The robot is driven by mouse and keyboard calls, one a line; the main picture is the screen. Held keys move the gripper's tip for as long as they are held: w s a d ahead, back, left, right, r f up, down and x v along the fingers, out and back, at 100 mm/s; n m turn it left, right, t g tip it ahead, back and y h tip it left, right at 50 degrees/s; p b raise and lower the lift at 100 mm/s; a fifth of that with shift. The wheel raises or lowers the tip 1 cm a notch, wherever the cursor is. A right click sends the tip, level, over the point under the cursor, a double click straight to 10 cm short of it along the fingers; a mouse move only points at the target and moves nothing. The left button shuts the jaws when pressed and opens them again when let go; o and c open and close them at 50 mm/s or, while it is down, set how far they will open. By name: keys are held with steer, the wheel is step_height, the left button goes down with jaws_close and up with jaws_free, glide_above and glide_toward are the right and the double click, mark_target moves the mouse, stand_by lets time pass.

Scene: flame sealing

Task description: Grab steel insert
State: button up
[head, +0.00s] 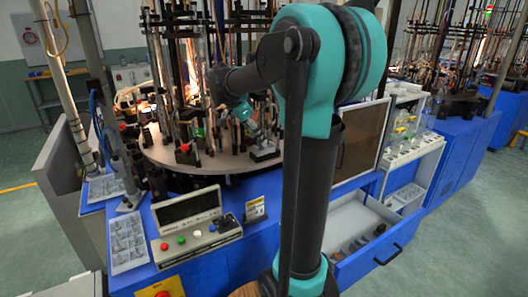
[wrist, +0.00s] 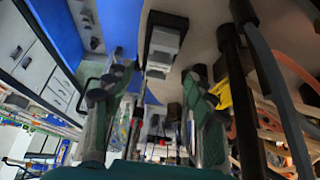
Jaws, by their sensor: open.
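The steel insert appears as a grey metallic block (head: 264,153) at the front edge of the round table, right of its middle in the head view. In the wrist view the block (wrist: 165,42) shows at the top centre, beyond the fingertips. My gripper (wrist: 157,80) is open, with one finger on each side of the picture and nothing held between them. In the head view my gripper (head: 254,133) is just above the block, close to it. Whether a finger touches it cannot be told.
The round table (head: 175,162) carries several upright rods and burners around my gripper. A control box (head: 195,232) with coloured buttons stands in front. An open drawer (head: 345,228) is at right, and a parts tray (head: 127,240) at left.

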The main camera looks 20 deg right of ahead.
mark_target(264, 150)
steer(key=x, duration=0.4)
steer(key=shift+d+f, duration=0.15)
steer(key=shift+d, duration=0.05)
jaws_close()
